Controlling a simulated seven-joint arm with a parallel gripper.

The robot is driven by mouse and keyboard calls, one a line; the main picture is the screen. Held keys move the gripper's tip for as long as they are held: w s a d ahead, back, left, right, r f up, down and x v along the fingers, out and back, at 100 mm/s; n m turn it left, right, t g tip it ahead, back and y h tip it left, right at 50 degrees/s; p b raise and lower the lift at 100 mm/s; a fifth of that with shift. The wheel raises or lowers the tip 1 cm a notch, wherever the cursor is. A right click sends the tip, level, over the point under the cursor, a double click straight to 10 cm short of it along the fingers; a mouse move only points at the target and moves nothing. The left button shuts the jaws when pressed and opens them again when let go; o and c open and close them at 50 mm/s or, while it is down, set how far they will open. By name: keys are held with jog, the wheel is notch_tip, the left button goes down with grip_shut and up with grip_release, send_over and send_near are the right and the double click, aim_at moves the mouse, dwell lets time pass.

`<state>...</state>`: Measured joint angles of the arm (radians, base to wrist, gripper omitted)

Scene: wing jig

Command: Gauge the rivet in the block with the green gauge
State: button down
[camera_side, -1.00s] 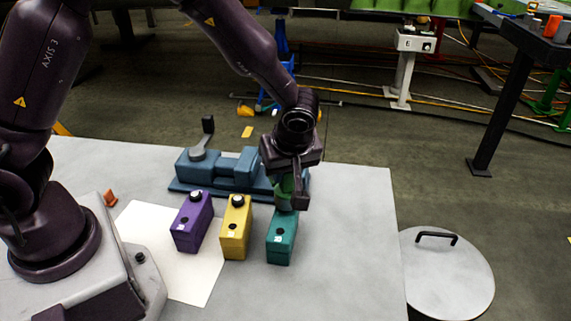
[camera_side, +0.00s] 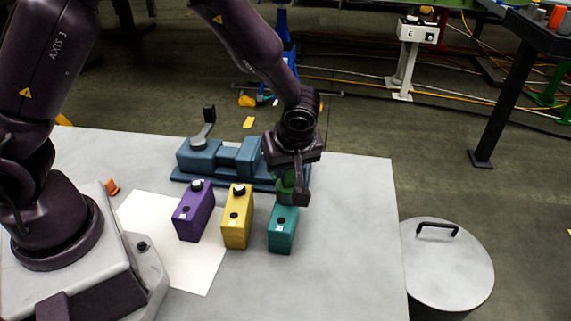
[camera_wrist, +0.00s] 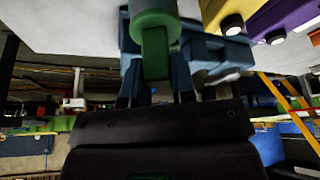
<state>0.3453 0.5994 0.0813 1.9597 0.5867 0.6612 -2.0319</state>
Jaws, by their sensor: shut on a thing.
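My gripper (camera_side: 292,193) is shut on the green gauge (camera_side: 287,181), above the far end of the teal block. In the wrist view the green gauge (camera_wrist: 154,45) stands out between the fingers, with a round collar at its far end. The teal block (camera_side: 282,230) stands on the table; its back top is partly hidden by my gripper. I cannot tell whether the gauge touches anything, and no rivet is clearly visible.
A blue-grey vise-like fixture (camera_side: 198,157) with an upright handle lies behind the blocks. A white sheet (camera_side: 190,275) lies under the left blocks. A small orange piece (camera_side: 112,187) is at the left. The table's right side is clear; a lidded round bin (camera_side: 447,265) stands beyond it.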

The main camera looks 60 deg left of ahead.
jog(key=c, duration=0.9)
grip_release()
jog(key=shift+o, duration=0.2)
jog(key=v, duration=1.2)
jog(key=s+a+r+m+t+h, duration=0.2)
jog(key=s+a+r+m, duration=0.2)
jog(key=s+m, duration=0.3)
jog(key=s+a+r+m+t+h, duration=0.2)
jog(key=s+a+r+m, duration=0.2)
jog(key=s+r+m, duration=0.3)
jog(key=shift+s+a+m, duration=0.3)
jog(key=shift+s+a, duration=0.05)
jog(key=shift+s, duration=1.4)
